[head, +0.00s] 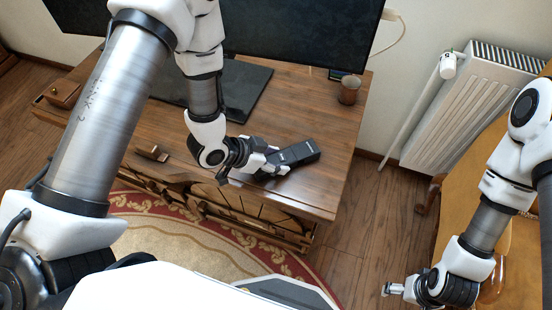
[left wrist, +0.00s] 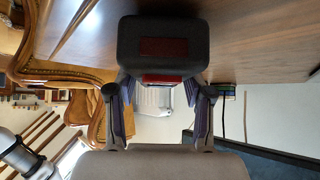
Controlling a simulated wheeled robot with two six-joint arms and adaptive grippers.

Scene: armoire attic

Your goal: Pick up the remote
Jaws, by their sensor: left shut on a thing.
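The remote (head: 300,153) is a dark, blocky bar at the front right part of the wooden TV stand (head: 310,190). My left gripper (head: 274,166) is shut on its near left end. In the left wrist view the remote (left wrist: 160,42) shows end-on, black with a dark red patch, between the two fingers. I cannot tell whether it still touches the wood. My right gripper (head: 392,289) hangs low at the right, away from the remote; its jaws are too small to read.
A brown cup (head: 349,89) stands at the stand's back right. A TV (head: 300,30) rises behind. A small brown item (head: 152,153) and a wooden box (head: 62,94) lie at left. A white radiator (head: 465,105) and a wooden piece of furniture (head: 462,190) are at right.

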